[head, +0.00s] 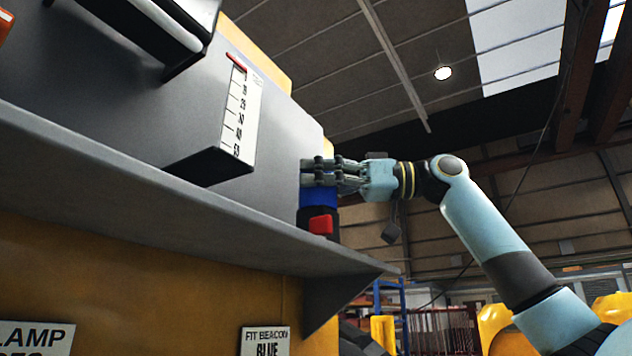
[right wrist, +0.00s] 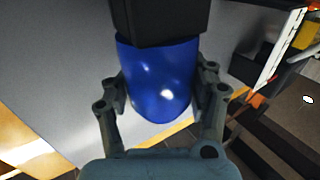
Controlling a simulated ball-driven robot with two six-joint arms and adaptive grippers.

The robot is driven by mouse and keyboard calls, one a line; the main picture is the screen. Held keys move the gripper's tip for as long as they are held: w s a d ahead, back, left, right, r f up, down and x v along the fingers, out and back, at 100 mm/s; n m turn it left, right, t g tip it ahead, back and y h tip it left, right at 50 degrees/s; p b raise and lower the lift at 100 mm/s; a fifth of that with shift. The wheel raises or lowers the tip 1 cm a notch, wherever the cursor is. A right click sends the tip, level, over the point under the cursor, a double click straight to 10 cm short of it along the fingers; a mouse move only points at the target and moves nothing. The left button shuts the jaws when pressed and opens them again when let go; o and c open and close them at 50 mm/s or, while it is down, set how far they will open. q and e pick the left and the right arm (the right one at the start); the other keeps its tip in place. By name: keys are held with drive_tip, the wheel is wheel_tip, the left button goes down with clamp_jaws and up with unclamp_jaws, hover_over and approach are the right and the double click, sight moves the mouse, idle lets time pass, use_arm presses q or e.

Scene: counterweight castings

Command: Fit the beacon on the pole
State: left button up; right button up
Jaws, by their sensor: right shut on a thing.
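The blue beacon (head: 318,196) stands at the right end of the grey shelf, seen from below in the head view. Its blue dome fills the middle of the right wrist view (right wrist: 158,80), with a black base (right wrist: 160,20) at the dome's wide end. My right gripper (head: 318,172) is shut on the beacon, one finger on each side of the dome. A red part (head: 321,225) shows on the black piece below the blue dome. The pole cannot be made out in either view. My left gripper is not in view.
The grey shelf (head: 180,205) crosses the head view, with a bracket under its right end. A grey housing with a white scale (head: 243,110) stands behind it. A sign reading "FIT BEACON BLUE" (head: 265,341) is below. Open hall lies to the right.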

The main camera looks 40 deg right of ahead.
drive_tip(key=shift+f+b, duration=0.55)
drive_tip(key=shift+f, duration=0.1)
drive_tip(key=o, duration=1.6)
drive_tip(key=shift+c, duration=0.2)
drive_tip(key=v, duration=0.7)
drive_tip(key=shift+d, duration=0.25)
drive_tip(key=shift+s, duration=0.15)
